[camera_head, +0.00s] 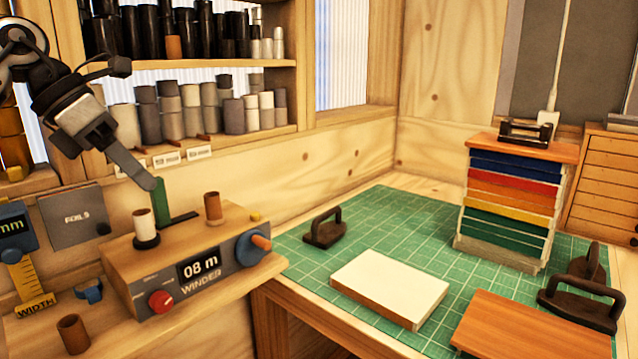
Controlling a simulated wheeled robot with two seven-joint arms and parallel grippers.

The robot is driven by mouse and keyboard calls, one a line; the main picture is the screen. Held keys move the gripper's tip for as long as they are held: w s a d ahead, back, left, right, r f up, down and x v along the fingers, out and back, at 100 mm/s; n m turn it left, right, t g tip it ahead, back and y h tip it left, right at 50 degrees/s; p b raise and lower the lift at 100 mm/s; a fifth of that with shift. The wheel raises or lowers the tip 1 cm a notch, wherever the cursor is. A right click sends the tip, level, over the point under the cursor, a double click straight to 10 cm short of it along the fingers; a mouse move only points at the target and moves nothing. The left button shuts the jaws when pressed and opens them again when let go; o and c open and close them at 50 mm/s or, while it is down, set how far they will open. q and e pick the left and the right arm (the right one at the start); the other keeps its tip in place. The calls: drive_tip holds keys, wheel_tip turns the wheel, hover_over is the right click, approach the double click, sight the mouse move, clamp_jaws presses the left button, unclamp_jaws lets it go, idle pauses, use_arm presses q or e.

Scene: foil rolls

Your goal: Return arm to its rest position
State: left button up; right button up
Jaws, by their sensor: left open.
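My left arm comes in from the upper left, and my left gripper (132,168) hangs over the back of the wooden winder (205,262). It is open, and no foil roll shows in it. Its long grey finger reaches down close to an upright green piece (161,203) on the winder; I cannot tell whether they touch. A white roll (145,225) on a dark base and a brown core (213,208) stand upright on the winder top. The winder's display reads 08 m. My right gripper is not in view.
Shelves (200,62) with several black and grey rolls line the wall behind my arm. A brown core (73,334) stands at the front left. A green cutting mat (385,215) to the right carries a white-topped block (390,284), dark handled weights and a coloured stack (510,205).

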use_arm(q)
drive_tip(key=s+d+f+n+t+h, duration=0.1)
drive_tip(key=d+f+n+h, duration=0.5)
drive_tip(key=d, duration=0.6)
drive_tip(key=s+d+f+n+h, duration=0.1)
drive_tip(key=d+f+n+h, duration=0.2)
drive_tip(key=d+f+h, duration=0.65)
drive_tip(key=s+a+f+n+t+y, duration=0.25)
drive_tip(key=f+n+t+y, duration=0.4)
drive_tip(key=f+n, duration=0.5)
drive_tip(key=s+a+f+n+t+y, duration=0.1)
drive_tip(key=a+f+n+t+y, duration=0.2)
drive_tip(key=f+n+t+y, duration=0.85)
drive_tip(key=s+a+f+n+g+y, duration=0.1)
drive_tip(key=s+a+f+n+g, duration=0.3)
drive_tip(key=s+f+n+g, duration=0.7)
drive_tip(key=s, duration=0.4)
drive_tip(key=shift+f+g, duration=0.2)
drive_tip(key=shift+g, duration=0.1)
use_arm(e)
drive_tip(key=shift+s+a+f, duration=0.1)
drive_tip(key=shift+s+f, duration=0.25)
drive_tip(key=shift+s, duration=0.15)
